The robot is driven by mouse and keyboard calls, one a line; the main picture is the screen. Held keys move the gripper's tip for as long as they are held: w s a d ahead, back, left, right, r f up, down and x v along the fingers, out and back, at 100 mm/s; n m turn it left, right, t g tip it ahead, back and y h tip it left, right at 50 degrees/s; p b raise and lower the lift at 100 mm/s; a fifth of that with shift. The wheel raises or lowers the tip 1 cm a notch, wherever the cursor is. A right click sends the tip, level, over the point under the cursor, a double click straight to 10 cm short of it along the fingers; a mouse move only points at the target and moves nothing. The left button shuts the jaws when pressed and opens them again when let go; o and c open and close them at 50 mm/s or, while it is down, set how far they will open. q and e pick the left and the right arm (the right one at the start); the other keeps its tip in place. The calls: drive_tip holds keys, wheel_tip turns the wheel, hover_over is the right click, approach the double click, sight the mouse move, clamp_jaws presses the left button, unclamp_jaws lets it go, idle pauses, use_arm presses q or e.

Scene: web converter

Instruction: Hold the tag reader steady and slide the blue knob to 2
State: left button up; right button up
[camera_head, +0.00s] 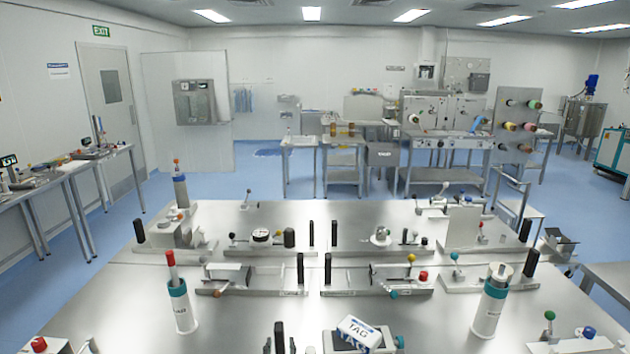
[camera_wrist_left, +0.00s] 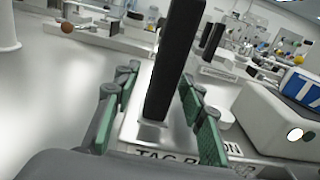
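The tag reader (camera_head: 358,336) is at the bottom centre of the head view, a pale box with a white card marked TAG on top. In the left wrist view its white body (camera_wrist_left: 268,122) is at the right. A tall black post (camera_wrist_left: 172,65) stands on its plate, beside the body. My left gripper (camera_wrist_left: 158,112) is open, with its green-padded fingers on either side of the post. The post also shows in the head view (camera_head: 279,336), with dark fingertips (camera_head: 280,347) beside it. My right gripper is not in view.
A white cylinder with a red-topped stick (camera_head: 182,305) stands to the left, and another cylinder (camera_head: 491,300) to the right. Several fixtures with black posts and coloured knobs line the steel table behind. Bare tabletop (camera_head: 120,300) lies at the left.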

use_arm(q)
drive_tip(key=s, duration=1.2)
drive_tip(key=shift+d, duration=0.25)
